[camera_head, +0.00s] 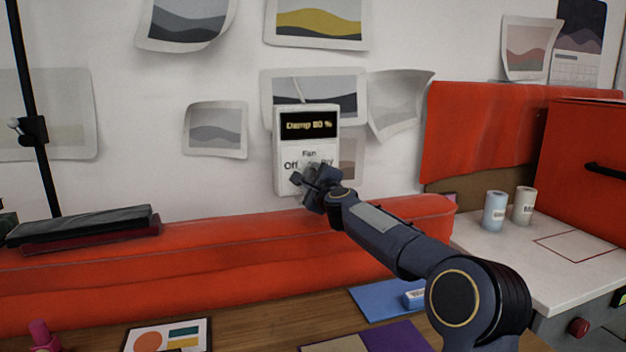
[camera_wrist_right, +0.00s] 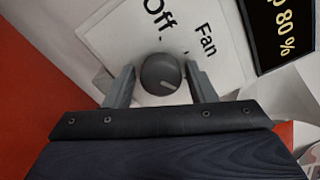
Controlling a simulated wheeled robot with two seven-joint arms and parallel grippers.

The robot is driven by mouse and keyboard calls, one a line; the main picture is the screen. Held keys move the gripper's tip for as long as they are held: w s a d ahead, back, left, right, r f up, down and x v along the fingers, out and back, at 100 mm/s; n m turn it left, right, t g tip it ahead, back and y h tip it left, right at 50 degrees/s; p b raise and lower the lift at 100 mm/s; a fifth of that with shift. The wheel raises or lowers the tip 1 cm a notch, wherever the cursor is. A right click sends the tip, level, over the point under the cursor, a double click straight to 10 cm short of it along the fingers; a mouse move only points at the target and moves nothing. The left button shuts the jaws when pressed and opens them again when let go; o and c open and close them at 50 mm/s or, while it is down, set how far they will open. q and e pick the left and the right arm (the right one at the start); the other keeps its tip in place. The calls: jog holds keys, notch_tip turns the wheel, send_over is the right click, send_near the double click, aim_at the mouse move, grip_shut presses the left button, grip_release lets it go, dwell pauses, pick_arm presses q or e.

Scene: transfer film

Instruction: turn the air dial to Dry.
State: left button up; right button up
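The white wall panel (camera_head: 283,178) has a dark display reading "Damp 80 %", with "Fan" and "Off" below it. Another label to the right of "Off" is mostly hidden by my right gripper (camera_head: 309,183). In the wrist view the round dark grey air dial (camera_wrist_right: 159,72) sits between the two fingers of my right gripper (camera_wrist_right: 161,86). The fingers are open around it, with a small gap visible on each side. My left gripper is not in view.
A long red padded ledge (camera_head: 190,262) runs below the panel. Paper prints (camera_head: 215,130) hang around it on the wall. Two small rolls (camera_head: 495,212) stand on the white counter (camera_head: 545,285) at right. A black stand pole (camera_head: 30,100) rises at left.

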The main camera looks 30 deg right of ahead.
jog(key=shift+o, duration=0.7)
jog(key=shift+s, duration=0.3)
jog(key=b+v, duration=0.2)
jog(key=v, duration=0.5)
jog(key=shift+b, duration=0.35)
jog(key=shift+s, duration=0.15)
